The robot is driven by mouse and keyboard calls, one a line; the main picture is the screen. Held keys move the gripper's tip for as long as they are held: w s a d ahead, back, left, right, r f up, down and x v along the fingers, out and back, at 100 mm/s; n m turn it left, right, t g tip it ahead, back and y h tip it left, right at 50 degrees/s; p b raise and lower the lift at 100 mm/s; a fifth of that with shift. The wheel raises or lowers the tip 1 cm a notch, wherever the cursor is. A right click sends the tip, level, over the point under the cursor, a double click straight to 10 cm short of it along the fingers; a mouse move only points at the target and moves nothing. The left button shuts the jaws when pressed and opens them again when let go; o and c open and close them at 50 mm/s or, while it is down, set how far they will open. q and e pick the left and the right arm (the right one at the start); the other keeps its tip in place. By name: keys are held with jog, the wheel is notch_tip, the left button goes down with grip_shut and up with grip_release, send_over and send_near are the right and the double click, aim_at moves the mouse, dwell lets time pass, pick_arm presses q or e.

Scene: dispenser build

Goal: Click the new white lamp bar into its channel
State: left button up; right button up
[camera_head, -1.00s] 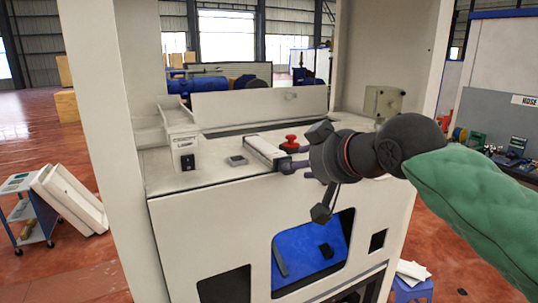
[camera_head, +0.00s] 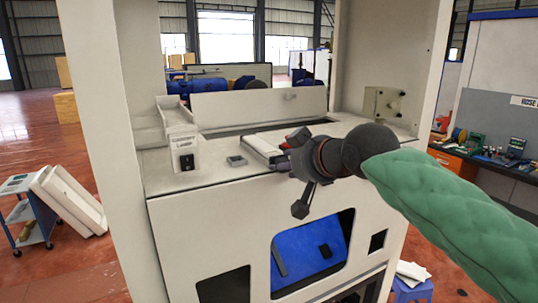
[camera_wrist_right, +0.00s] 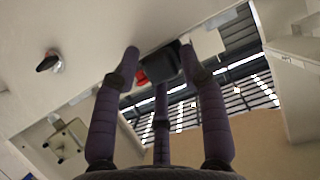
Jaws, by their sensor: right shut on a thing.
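A white bar (camera_head: 262,147) with a dark lower side lies low over the machine's pale top ledge. It looks like the lamp bar. My right gripper (camera_head: 282,161) is at the bar's right, near end, and appears shut on it; the fingers partly cover that end. In the right wrist view, my purple fingers (camera_wrist_right: 160,68) close around a dark block (camera_wrist_right: 164,64), and I cannot tell if this is the bar's end. A long dark slot (camera_head: 245,130) runs along the back of the ledge; I cannot tell if it is the channel. My left gripper is not in view.
A red knob (camera_head: 297,137) stands behind my right gripper, partly hidden. A small grey box (camera_head: 237,161) sits left of the bar. A switch box (camera_head: 184,152) stands farther left. White posts rise at both sides. An opening with a blue interior (camera_head: 305,255) lies below.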

jog(key=shift+f, duration=0.15)
grip_shut()
jog(key=shift+r+p, duration=1.25)
jog(key=shift+r, duration=0.4)
jog(key=shift+s+d+b, duration=0.25)
jog(key=shift+s+b, duration=0.15)
jog(key=shift+s, duration=0.3)
jog(key=shift+s+d+b, duration=0.25)
jog(key=shift+s+b, duration=0.1)
jog(key=shift+s, duration=0.35)
jog(key=shift+s+d+b, duration=0.25)
jog(key=shift+s+d, duration=0.05)
jog(key=shift+s, duration=0.4)
jog(key=shift+s+d+b, duration=0.25)
jog(key=shift+s, duration=0.45)
jog(key=shift+w, duration=0.1)
jog(key=shift+w+a+p, duration=0.35)
jog(key=shift+w+p, duration=0.05)
jog(key=shift+w, duration=0.5)
jog(key=shift+w+a+p, duration=0.3)
jog(key=shift+w+p, duration=0.05)
jog(key=shift+w, duration=0.5)
jog(key=shift+w+a+p, duration=0.35)
jog(key=shift+w+p, duration=0.05)
jog(key=shift+w, duration=0.5)
